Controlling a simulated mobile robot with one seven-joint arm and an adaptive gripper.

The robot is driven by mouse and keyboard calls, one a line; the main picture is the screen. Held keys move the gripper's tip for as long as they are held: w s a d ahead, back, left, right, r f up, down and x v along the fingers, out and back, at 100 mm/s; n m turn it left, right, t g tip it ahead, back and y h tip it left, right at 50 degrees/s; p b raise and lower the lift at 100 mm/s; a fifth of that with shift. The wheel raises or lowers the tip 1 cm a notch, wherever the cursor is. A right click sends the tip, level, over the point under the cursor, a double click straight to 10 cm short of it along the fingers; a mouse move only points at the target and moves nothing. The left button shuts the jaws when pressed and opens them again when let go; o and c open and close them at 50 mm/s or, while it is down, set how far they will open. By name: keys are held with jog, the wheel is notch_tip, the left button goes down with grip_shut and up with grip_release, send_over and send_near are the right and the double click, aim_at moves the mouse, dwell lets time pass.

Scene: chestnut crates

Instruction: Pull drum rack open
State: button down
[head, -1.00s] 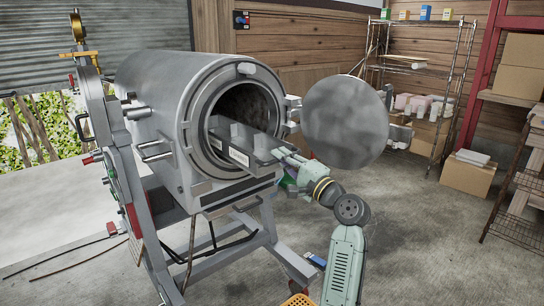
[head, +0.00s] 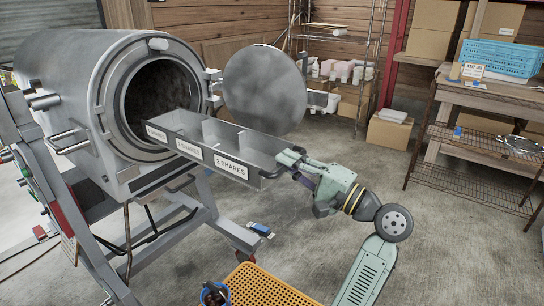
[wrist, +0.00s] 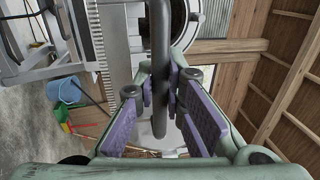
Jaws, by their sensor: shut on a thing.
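The drum (head: 80,85) is a grey metal cylinder lying on its side on a metal stand, with its round door (head: 265,90) swung open to the right. The rack (head: 262,155) is a long grey tray with dividers and several white "SHARES" labels. It sticks well out of the drum mouth, its inner end still inside and hidden. My gripper (head: 300,165) is at the rack's outer end. In the wrist view my gripper (wrist: 163,115) has its purple pads on both sides of the dark bar handle (wrist: 159,60), shut on it.
A yellow perforated crate (head: 262,285) stands on the floor at the front. A blue object (head: 260,229) lies near the stand's foot. A wooden bench (head: 500,92) with a blue basket (head: 500,58) and a wire shelf are at the right. The floor between is clear.

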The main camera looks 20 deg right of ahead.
jog(key=shift+s+d+r, duration=0.1)
jog(key=shift+s+d, duration=0.15)
jog(key=shift+s, duration=0.05)
jog(key=c, duration=1.9)
grip_release()
jog(key=v, duration=1.2)
jog(key=shift+d, duration=0.1)
